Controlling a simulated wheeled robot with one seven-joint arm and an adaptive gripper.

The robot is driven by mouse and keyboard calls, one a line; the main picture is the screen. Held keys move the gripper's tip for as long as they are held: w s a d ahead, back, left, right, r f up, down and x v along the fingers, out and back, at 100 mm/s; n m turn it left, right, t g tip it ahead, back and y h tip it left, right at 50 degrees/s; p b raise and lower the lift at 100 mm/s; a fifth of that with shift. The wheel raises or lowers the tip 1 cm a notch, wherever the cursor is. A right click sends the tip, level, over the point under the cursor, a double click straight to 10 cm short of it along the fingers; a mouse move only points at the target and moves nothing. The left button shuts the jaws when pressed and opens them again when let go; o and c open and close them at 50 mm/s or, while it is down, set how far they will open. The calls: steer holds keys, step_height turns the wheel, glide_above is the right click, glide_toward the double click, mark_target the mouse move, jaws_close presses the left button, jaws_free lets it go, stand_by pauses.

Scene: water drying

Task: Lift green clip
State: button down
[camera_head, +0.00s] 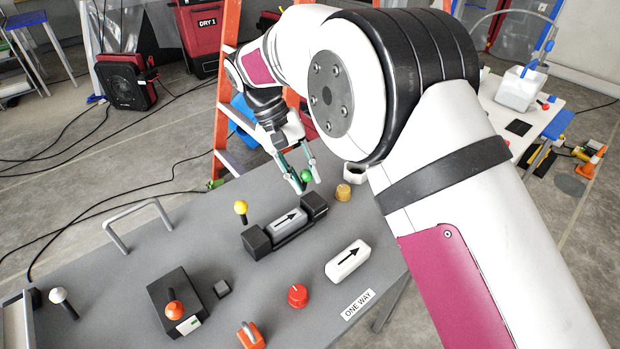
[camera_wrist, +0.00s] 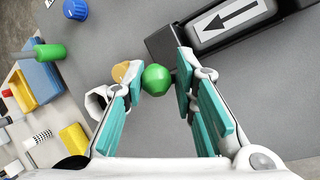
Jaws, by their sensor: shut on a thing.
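The green clip shows as a round green ball head (camera_head: 306,175) at the far edge of the grey table, beside the black-ended block. My gripper (camera_head: 305,180) reaches down over it with its fingertips on either side. In the wrist view, the green ball (camera_wrist: 156,80) sits between the two fingertips (camera_wrist: 160,82), and the gripper is shut on it. The part of the clip below the ball is hidden, so I cannot tell whether it touches the table.
A block with a white arrow piece (camera_head: 288,220) stands just beside my gripper. A yellow knob (camera_head: 343,192) and a white cup (camera_head: 355,173) are close on the other side. A yellow ball-headed peg (camera_head: 241,208), red knob (camera_head: 298,295) and loose arrow piece (camera_head: 348,260) stand nearer.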

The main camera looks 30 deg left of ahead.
steer(key=shift+w+a+f+g+h+b, duration=0.1)
steer(key=shift+w+g+h+b, duration=0.3)
steer(key=shift+h+b, duration=0.65)
steer(key=shift+w, duration=0.1)
steer(key=c, duration=1.4)
jaws_free()
steer(key=shift+s+a, duration=0.2)
steer(key=shift+r, duration=0.25)
